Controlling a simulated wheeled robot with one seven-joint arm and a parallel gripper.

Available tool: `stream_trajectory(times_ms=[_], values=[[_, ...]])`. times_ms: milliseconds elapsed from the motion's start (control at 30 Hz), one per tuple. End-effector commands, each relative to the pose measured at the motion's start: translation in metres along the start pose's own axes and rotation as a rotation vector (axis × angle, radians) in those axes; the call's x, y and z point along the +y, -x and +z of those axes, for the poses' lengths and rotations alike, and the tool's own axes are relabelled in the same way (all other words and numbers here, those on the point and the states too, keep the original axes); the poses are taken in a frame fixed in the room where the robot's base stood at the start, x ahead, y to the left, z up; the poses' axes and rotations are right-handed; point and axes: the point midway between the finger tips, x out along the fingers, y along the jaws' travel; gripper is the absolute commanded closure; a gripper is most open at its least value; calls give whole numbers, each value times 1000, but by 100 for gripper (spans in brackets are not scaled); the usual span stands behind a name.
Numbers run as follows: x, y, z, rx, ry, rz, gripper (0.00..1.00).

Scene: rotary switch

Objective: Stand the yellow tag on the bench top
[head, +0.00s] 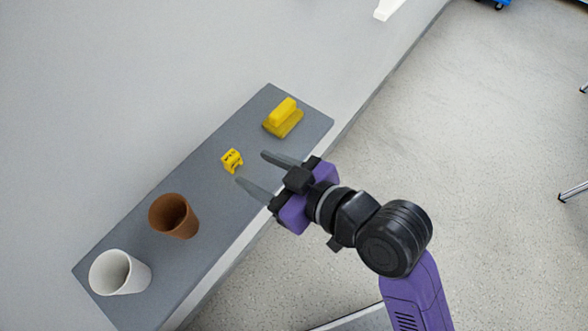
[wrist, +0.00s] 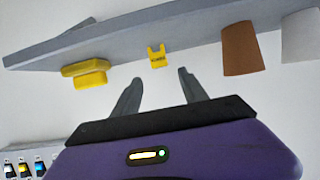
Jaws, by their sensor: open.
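The small yellow tag (head: 232,161) with dark marks sits on the grey bench top (head: 205,178), between a yellow two-part block and a brown cup. In the wrist view, where the scene looks upside down, the tag (wrist: 157,56) shows a notched edge and dark lettering. My gripper (head: 252,167) is open and empty, just short of the tag on the bench's front side. In the wrist view the tag appears beyond and between the two fingertips (wrist: 160,76), apart from both. The tag's far side is hidden.
The yellow block (head: 283,118) stands toward the bench's upper right end. The brown cup (head: 174,216) and a white cup (head: 119,273) stand toward the lower left end. A pale wall (head: 110,90) runs behind the bench. Bare bench top lies on both sides of the tag.

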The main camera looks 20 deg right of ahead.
Motion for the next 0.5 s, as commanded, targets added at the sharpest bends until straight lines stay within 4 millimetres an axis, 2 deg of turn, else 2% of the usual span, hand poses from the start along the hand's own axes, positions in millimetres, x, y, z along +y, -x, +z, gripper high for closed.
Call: stream_trajectory(times_ms=[267, 367, 500], values=[[2, 3, 7, -3, -15, 15, 49], [7, 13, 25, -4, -57, 65, 49], [20, 44, 64, 0, -142, 189, 49]])
